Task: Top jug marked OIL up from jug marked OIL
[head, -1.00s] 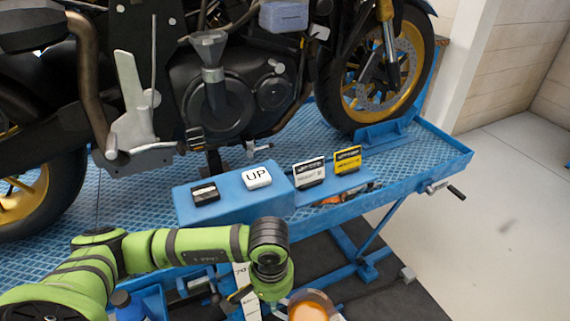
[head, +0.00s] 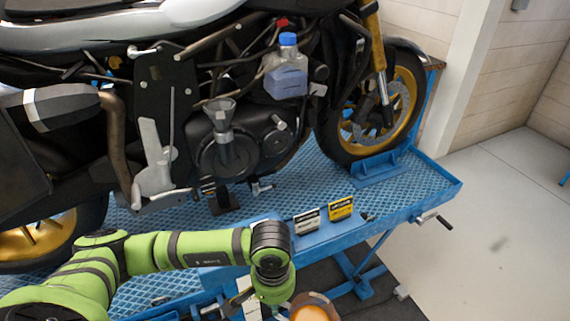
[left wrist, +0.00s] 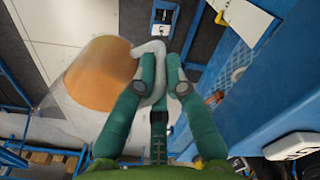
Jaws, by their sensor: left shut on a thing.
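My left gripper (left wrist: 162,72) is shut on the pale handle of a clear jug (left wrist: 102,76) with orange-brown liquid, seen from above in the left wrist view. No OIL mark shows on it. The jug's top also shows at the bottom edge of the head view (head: 313,309), beside my green left wrist, which hides the gripper there. The jug hangs in front of the blue lift bench, over the floor. A second jug cannot be made out. My right gripper is not in view.
A motorcycle stands on the blue lift bench (head: 400,196). A grey funnel (head: 221,118) sits in its engine, and a blue-capped bottle (head: 287,75) is above right. Floor at right is clear.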

